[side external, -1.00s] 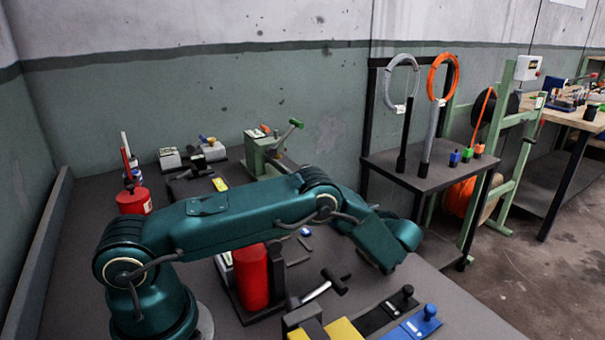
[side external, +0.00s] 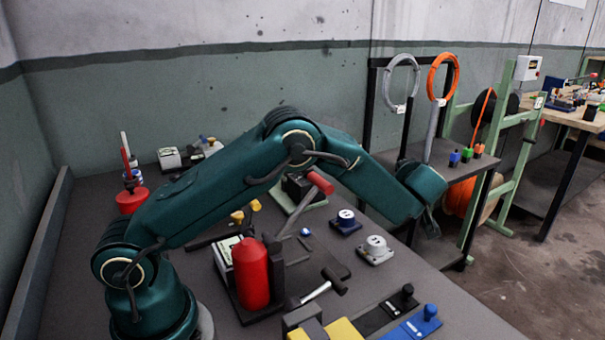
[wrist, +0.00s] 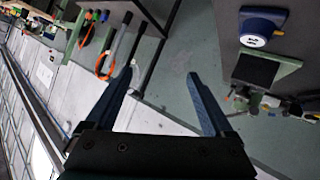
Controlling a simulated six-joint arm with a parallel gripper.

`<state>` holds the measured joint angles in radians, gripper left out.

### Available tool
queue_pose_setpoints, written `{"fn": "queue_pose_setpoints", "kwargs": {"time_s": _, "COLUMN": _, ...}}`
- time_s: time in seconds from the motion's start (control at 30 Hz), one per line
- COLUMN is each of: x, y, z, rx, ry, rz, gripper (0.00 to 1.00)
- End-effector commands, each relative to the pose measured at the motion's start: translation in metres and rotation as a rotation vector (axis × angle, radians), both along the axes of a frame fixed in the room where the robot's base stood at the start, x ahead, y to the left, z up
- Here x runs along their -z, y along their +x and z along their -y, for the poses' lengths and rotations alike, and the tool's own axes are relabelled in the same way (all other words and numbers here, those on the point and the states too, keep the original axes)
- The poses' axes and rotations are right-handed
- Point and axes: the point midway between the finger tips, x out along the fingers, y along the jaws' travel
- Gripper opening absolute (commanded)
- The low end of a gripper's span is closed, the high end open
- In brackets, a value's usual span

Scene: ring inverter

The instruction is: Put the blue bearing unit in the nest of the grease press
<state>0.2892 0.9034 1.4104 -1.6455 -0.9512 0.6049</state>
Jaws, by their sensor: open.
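The blue bearing unit (side external: 345,221), a blue base with a pale round top, stands on the bench right of the red-handled lever. It also shows at the top right of the wrist view (wrist: 262,27). My gripper (wrist: 160,73) is open and empty, its fingers pointing toward the wall and rack, apart from the unit. In the side view its end (side external: 431,224) is high at the right, mostly hidden by my wrist. A red cylinder on a black base (side external: 252,275) stands in front. I cannot tell which fixture is the grease press, and no nest shows clearly.
A similar grey unit (side external: 375,250) stands close to the blue one. A red-handled lever (side external: 318,182) rises near a black block (side external: 297,187). Black and blue plates with knobs (side external: 418,322) lie at the front edge. A rack with cable coils (side external: 440,75) stands right.

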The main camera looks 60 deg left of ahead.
Motion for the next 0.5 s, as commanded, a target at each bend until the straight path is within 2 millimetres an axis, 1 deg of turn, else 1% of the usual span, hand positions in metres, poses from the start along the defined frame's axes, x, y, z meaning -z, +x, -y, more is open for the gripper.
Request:
{"fn": "queue_pose_setpoints", "kwargs": {"time_s": 0.03, "x": -0.028, "y": 0.009, "z": 0.009, "rx": 0.088, "ry": -0.029, "rz": 0.056, "gripper": 0.87}}
{"fn": "queue_pose_setpoints", "kwargs": {"time_s": 0.1, "x": -0.059, "y": 0.016, "z": 0.026, "rx": 0.22, "ry": -0.062, "rz": 0.109, "gripper": 0.87}}
{"fn": "queue_pose_setpoints", "kwargs": {"time_s": 0.17, "x": -0.084, "y": 0.016, "z": 0.041, "rx": 0.33, "ry": -0.084, "rz": 0.14, "gripper": 0.87}}
{"fn": "queue_pose_setpoints", "kwargs": {"time_s": 0.2, "x": -0.098, "y": 0.013, "z": 0.052, "rx": 0.403, "ry": -0.099, "rz": 0.154, "gripper": 0.87}}
{"fn": "queue_pose_setpoints", "kwargs": {"time_s": 0.23, "x": -0.108, "y": 0.009, "z": 0.06, "rx": 0.458, "ry": -0.107, "rz": 0.16, "gripper": 0.87}}
{"fn": "queue_pose_setpoints", "kwargs": {"time_s": 0.3, "x": -0.129, "y": -0.004, "z": 0.079, "rx": 0.581, "ry": -0.123, "rz": 0.165, "gripper": 0.87}}
{"fn": "queue_pose_setpoints", "kwargs": {"time_s": 0.37, "x": -0.142, "y": -0.021, "z": 0.094, "rx": 0.682, "ry": -0.132, "rz": 0.151, "gripper": 0.87}}
{"fn": "queue_pose_setpoints", "kwargs": {"time_s": 0.4, "x": -0.148, "y": -0.034, "z": 0.103, "rx": 0.745, "ry": -0.136, "rz": 0.135, "gripper": 0.87}}
{"fn": "queue_pose_setpoints", "kwargs": {"time_s": 0.47, "x": -0.153, "y": -0.056, "z": 0.115, "rx": 0.834, "ry": -0.137, "rz": 0.099, "gripper": 0.87}}
{"fn": "queue_pose_setpoints", "kwargs": {"time_s": 0.5, "x": -0.153, "y": -0.073, "z": 0.121, "rx": 0.888, "ry": -0.136, "rz": 0.068, "gripper": 0.87}}
